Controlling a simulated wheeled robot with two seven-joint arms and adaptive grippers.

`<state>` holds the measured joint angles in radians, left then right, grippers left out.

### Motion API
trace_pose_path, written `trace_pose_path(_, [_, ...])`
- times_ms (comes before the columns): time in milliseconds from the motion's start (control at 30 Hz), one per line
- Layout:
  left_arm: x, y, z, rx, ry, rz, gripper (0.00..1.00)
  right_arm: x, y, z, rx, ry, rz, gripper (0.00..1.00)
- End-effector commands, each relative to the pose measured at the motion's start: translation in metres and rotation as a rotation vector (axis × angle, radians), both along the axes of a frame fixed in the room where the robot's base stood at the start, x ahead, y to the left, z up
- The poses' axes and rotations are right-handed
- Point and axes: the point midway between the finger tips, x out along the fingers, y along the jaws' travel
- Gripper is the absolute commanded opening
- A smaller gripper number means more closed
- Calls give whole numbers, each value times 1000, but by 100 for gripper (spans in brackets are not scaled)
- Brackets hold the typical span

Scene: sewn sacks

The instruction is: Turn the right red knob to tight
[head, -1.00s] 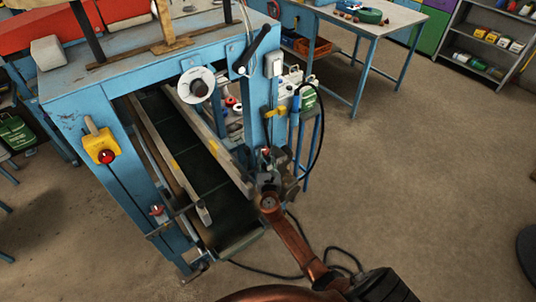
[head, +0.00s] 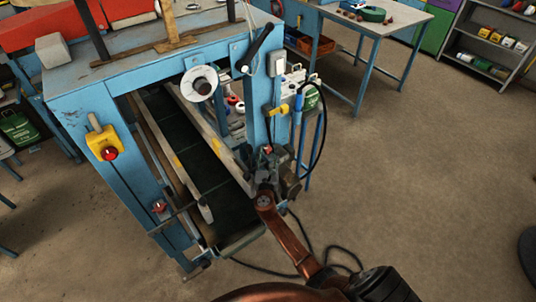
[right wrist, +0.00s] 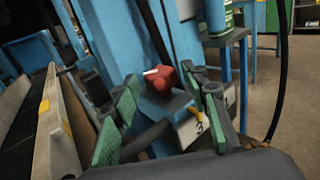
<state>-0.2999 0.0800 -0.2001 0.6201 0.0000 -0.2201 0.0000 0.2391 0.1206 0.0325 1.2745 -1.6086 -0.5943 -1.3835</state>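The right red knob (head: 268,149) sits on a bracket at the right front post of the blue machine. In the right wrist view the red knob (right wrist: 162,79) has a white mark on top and stands between the green-padded fingers. My right gripper (head: 267,168) is close to it at the end of the copper-coloured arm. In the right wrist view the right gripper (right wrist: 166,92) is open, with space between each finger and the knob. A left red knob (head: 159,207) is on the machine's left front leg. My left gripper is not in view.
The conveyor bed (head: 197,160) runs between metal rails left of my right gripper. A yellow box with a red button (head: 104,144) is on the left post. A black cable hangs beside the right post. Open floor (head: 420,180) lies to the right.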

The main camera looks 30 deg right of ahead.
Motion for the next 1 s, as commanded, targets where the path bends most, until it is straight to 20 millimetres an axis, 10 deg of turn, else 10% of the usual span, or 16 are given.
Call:
trace_pose_path(367, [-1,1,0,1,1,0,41,-4,3,-1,1,1,0,45])
trace_pose_path(1000, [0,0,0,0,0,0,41,-94,62,-1,1,0,0,45])
